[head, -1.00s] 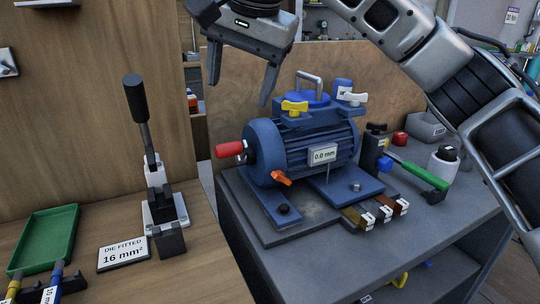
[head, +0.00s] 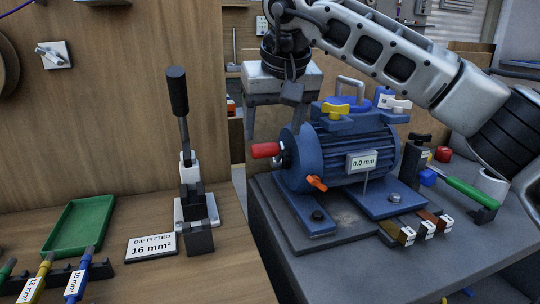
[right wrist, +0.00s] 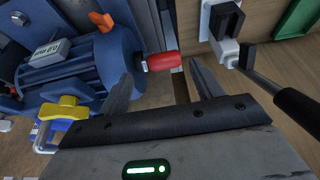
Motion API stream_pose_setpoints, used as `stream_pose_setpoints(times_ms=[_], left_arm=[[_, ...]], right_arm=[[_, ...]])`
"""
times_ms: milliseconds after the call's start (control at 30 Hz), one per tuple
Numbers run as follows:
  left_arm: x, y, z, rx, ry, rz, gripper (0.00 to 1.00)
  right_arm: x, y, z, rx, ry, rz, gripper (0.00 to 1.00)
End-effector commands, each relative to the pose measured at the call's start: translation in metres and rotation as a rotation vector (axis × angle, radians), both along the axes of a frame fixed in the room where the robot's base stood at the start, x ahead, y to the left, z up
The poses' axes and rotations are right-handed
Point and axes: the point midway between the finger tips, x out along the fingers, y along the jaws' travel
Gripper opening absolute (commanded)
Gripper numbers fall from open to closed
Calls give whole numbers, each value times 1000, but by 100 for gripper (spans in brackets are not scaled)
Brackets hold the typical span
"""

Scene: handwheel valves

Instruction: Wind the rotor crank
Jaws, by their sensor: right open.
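The blue motor (head: 338,152) stands on a grey plate on the dark cabinet. Its rotor crank shows as a red handle (head: 265,150) sticking out at the motor's left end. My right gripper (head: 272,120) is open and points down just above and around the red handle in the head view. An orange lever (head: 316,183) and a display reading 0.0 mm (head: 363,162) are on the motor. My left gripper is not in view.
A black-handled lever press (head: 183,150) stands on the wooden bench to the left, beside a green tray (head: 75,228) and a die sign (head: 152,247). A green-handled tool (head: 470,191) and small tagged blocks (head: 425,228) lie on the cabinet's right side.

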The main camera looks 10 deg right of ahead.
Motion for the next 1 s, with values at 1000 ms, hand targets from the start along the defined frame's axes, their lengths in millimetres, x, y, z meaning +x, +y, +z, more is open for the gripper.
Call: stream_pose_setpoints(times_ms=[1000], left_arm=[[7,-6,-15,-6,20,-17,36]], right_arm=[[25,5,-62,0,-1,0,33]])
